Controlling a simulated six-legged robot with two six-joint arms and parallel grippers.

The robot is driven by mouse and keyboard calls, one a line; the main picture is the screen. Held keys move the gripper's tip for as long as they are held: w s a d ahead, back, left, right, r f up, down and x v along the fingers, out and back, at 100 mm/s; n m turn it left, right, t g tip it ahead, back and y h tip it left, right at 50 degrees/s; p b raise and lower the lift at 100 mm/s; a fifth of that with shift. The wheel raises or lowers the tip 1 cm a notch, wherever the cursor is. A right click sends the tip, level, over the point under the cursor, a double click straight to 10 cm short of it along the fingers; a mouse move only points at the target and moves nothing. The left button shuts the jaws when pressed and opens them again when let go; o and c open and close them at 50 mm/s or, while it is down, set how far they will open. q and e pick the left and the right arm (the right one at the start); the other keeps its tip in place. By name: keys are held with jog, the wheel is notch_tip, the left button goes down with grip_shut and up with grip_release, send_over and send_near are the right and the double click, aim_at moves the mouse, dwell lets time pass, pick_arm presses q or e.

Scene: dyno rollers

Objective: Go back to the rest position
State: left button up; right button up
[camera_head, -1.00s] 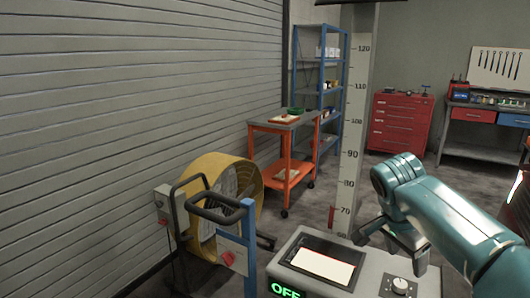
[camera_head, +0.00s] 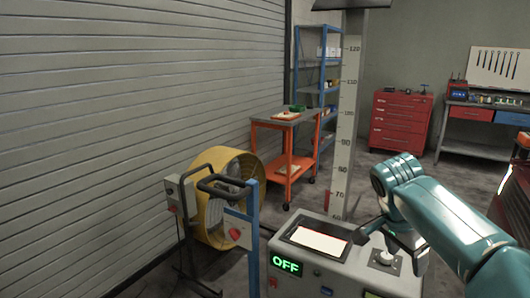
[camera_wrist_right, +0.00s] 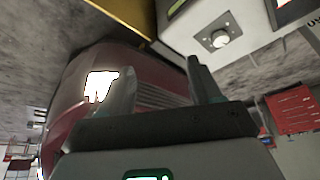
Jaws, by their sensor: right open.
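My right arm (camera_head: 440,215) comes in from the right in the head view, bent, with its gripper (camera_head: 393,238) pointing down in front of the grey console (camera_head: 325,275). In the right wrist view the two dark fingers of my right gripper (camera_wrist_right: 163,85) stand apart with nothing between them. The console has a white screen (camera_head: 318,241), a green OFF sign and a round knob (camera_head: 385,259). The knob also shows in the right wrist view (camera_wrist_right: 219,39), apart from the fingers. My left gripper is not in view.
A tall measuring column (camera_head: 347,130) rises behind the console. A yellow fan (camera_head: 212,165) and a blue post stand left of it. An orange cart (camera_head: 285,158), blue shelves, a red drawer cabinet (camera_head: 400,123) and a workbench stand farther back. Open floor lies between.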

jog(key=s+a+f+n+y+p, duration=0.1)
jog(key=a+f+n+y+p, duration=0.2)
jog(key=f, duration=0.6)
jog(key=s+a+f+n+g+y, duration=0.1)
jog(key=s+a+f+n, duration=0.15)
jog(key=a+f, duration=0.4)
jog(key=a+f+n+y+p, duration=0.15)
jog(key=f+n, duration=0.25)
jog(key=f, duration=0.7)
jog(key=s+a+f+y+p, duration=0.1)
jog(key=s+a+f, duration=0.1)
jog(key=s, duration=0.5)
jog(key=s+a+f+n+p, duration=0.1)
jog(key=s+f, duration=0.3)
jog(key=s, duration=0.4)
jog(key=s+a+f+n+y+p, duration=0.1)
jog(key=s+a+f, duration=0.2)
jog(key=s, duration=0.5)
jog(key=shift+s+f+y+p, duration=0.15)
jog(key=shift+y+p, duration=0.2)
